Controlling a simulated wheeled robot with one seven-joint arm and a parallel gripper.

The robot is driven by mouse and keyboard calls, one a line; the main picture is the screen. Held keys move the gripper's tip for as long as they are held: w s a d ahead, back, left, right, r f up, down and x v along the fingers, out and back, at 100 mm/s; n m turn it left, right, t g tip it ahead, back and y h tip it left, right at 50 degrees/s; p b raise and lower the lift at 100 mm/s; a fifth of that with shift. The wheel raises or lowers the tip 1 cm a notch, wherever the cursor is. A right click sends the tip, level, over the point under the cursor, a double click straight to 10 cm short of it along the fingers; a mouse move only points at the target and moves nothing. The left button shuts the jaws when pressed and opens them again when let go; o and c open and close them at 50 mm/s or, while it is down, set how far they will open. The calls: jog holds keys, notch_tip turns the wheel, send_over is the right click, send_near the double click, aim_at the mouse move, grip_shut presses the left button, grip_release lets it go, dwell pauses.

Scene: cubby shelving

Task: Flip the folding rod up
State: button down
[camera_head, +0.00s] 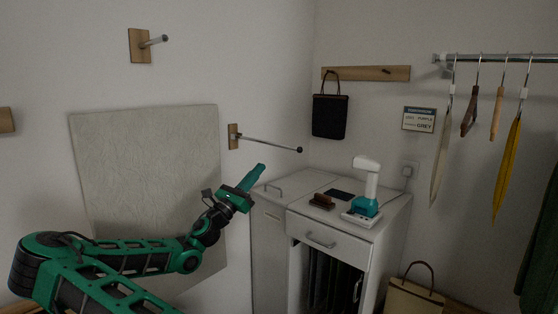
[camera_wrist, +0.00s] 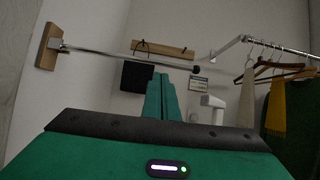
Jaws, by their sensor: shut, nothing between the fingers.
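The folding rod (camera_head: 268,143) is a thin metal rod with a dark round tip, on a wooden wall plate. It sticks out from the left wall, tilted slightly down toward its tip. In the wrist view the rod (camera_wrist: 125,56) crosses the upper part, from its wooden plate at left to its dark ball end. My green gripper (camera_head: 259,172) is shut and empty. In the head view it appears below the middle of the rod; in the wrist view its fingers (camera_wrist: 161,95) point up just under the rod. I cannot tell whether they touch it.
A black bag (camera_head: 329,116) hangs behind. A clothes rail (camera_head: 500,58) with hangers is at right. Another wall peg (camera_head: 152,42) is upper left.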

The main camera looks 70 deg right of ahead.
jog(key=s+a+f, duration=0.2)
jog(key=s+f, duration=0.2)
jog(key=f, duration=0.2)
jog(key=shift+s+m, duration=0.15)
jog(key=shift+m, duration=0.15)
jog(key=shift+d, duration=0.1)
jog(key=a+r+x, duration=0.1)
jog(key=r+x, duration=0.1)
jog(key=x, duration=1)
jog(key=shift+r, duration=0.5)
